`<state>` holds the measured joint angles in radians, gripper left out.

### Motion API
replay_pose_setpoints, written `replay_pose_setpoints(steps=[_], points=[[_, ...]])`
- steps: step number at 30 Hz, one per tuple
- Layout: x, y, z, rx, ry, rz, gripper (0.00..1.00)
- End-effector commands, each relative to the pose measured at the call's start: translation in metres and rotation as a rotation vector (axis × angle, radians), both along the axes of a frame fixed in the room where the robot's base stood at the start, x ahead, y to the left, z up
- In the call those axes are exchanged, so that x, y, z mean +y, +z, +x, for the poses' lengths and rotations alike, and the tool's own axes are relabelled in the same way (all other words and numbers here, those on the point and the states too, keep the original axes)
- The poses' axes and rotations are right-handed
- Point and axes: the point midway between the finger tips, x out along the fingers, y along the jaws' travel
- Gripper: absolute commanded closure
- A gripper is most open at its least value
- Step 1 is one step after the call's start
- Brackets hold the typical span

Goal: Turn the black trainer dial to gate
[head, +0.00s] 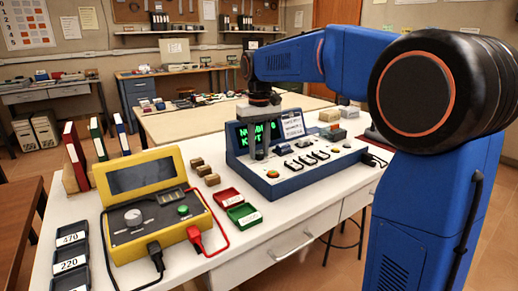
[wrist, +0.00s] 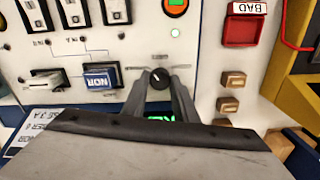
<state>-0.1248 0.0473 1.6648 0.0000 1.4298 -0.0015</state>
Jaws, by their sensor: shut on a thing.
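The trainer is a blue and white console on the white bench; its sloping white panel (head: 315,163) shows in the head view. The black dial (wrist: 159,77) is a small round knob with a light mark, set on that panel below a green light in the wrist view. My gripper (wrist: 161,84) is shut on the dial, one finger on each side of it. In the head view my gripper (head: 262,148) reaches down onto the panel's left part, in front of the green screen (head: 252,134). The labels by the dial are too small to read.
A blue NOR block (wrist: 101,78) and a white block sit beside the dial. A red BAD tray (wrist: 243,30) and several small wooden blocks lie beside the trainer. A yellow meter (head: 150,177) with cables stands to its left.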

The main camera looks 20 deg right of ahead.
Motion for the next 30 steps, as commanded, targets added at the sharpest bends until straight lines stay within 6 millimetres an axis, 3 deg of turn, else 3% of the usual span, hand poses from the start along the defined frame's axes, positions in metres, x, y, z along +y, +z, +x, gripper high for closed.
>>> replay_pose_setpoints(steps=[15,30], points=[[-0.0001,0.0004,0.0002,-0.001,-0.415,0.0,0.96],[-0.0001,0.0005,0.0003,-0.002,-0.592,0.0,0.96]])
